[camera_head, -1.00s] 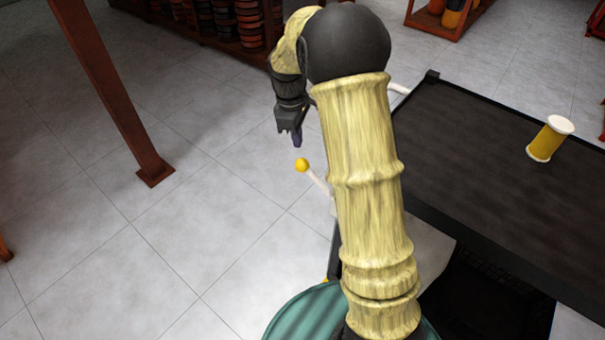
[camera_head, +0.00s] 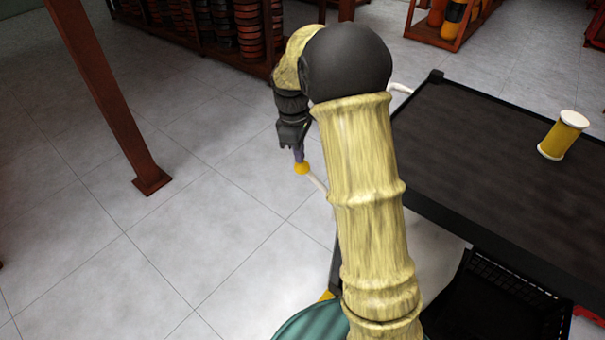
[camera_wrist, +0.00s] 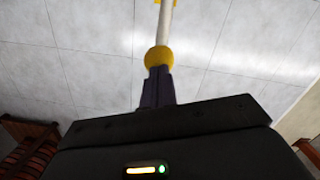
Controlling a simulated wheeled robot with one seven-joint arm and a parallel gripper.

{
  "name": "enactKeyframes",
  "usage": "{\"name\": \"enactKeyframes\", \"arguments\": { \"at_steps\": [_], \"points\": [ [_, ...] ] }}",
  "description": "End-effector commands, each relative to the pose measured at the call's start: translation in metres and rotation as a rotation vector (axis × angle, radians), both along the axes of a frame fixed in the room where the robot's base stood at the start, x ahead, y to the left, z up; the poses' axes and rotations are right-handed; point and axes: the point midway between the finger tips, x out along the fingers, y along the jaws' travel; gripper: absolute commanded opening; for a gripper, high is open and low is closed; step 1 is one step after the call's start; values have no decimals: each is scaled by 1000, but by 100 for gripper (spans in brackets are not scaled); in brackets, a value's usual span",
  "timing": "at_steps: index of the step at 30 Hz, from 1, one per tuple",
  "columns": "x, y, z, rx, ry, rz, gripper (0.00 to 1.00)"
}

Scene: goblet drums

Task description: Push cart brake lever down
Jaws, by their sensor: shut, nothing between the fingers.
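The cart (camera_head: 500,150) has a dark flat top and stands on the right in the head view. Its brake lever (camera_head: 316,182) is a thin white rod with a yellow ball knob (camera_head: 302,168), sticking out to the left of the cart. My gripper (camera_head: 299,157) points down, shut and empty, with its fingertips at the top of the knob. In the wrist view the shut fingers (camera_wrist: 157,88) meet the yellow knob (camera_wrist: 158,58), and the white rod (camera_wrist: 165,25) runs away beyond it. My arm hides the lever's lower end in the head view.
A yellow and white spool-like object (camera_head: 563,135) stands on the cart top. A black basket (camera_head: 500,300) sits below it. A brown post (camera_head: 105,95) stands on the left. Shelves with stacked drums (camera_head: 210,25) line the back. The tiled floor around the lever is clear.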

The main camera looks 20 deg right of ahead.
Motion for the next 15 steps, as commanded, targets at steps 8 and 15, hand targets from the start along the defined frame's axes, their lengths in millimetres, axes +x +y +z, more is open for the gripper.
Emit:
{"name": "enactKeyframes", "arguments": {
  "at_steps": [8, 15],
  "points": [
    [-2, -3, -17, -2, 5, -1, 0],
    [-2, -3, -16, -2, 4, -1, 0]
  ]
}}
